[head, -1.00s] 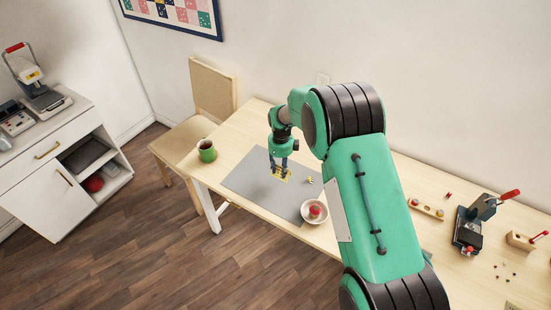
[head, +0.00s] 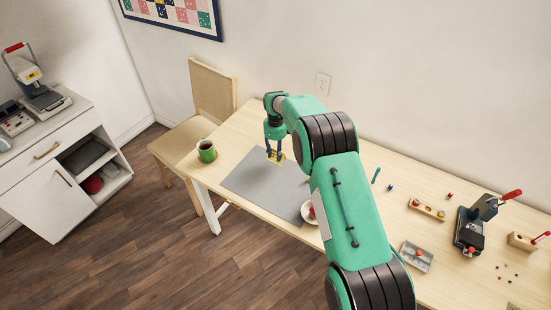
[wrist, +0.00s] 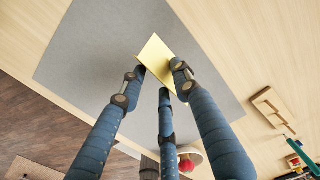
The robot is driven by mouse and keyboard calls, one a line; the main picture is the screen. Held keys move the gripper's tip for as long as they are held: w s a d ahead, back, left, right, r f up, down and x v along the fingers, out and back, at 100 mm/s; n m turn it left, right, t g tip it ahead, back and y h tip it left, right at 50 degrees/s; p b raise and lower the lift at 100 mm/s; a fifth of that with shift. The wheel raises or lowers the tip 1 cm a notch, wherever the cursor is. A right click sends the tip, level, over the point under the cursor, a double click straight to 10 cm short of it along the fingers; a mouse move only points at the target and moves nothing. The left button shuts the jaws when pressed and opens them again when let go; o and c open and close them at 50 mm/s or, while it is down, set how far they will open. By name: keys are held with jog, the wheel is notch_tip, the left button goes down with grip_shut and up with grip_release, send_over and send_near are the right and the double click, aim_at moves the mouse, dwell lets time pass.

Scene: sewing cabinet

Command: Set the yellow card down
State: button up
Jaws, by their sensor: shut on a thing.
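The yellow card (wrist: 157,60) is held between the fingers of my gripper (wrist: 155,75) in the wrist view. In the head view, my gripper (head: 275,156) is over the far part of the grey mat (head: 255,187), with the yellow card (head: 277,158) at its fingertips. The mat also shows under the card in the wrist view (wrist: 85,70). I cannot tell whether the card touches the mat or hangs just above it.
A green mug (head: 207,152) stands left of the mat on the wooden table. A white dish (head: 308,213), partly behind my arm, is at the mat's right corner. A grey tray (head: 416,256), a wooden block (head: 427,209) and a press (head: 472,225) stand farther right. Most of the mat is clear.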

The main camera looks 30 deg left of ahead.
aim_at(275, 153)
jog(key=shift+a, duration=0.1)
dwell(0.3)
jog(key=shift+f, duration=1.75)
jog(key=o, duration=0.7)
jog(key=shift+b, duration=0.3)
jog(key=shift+o, duration=0.2)
notch_tip(275, 153, up, 12)
jog(key=shift+r+p, duration=0.1)
jog(key=shift+p, duration=0.6)
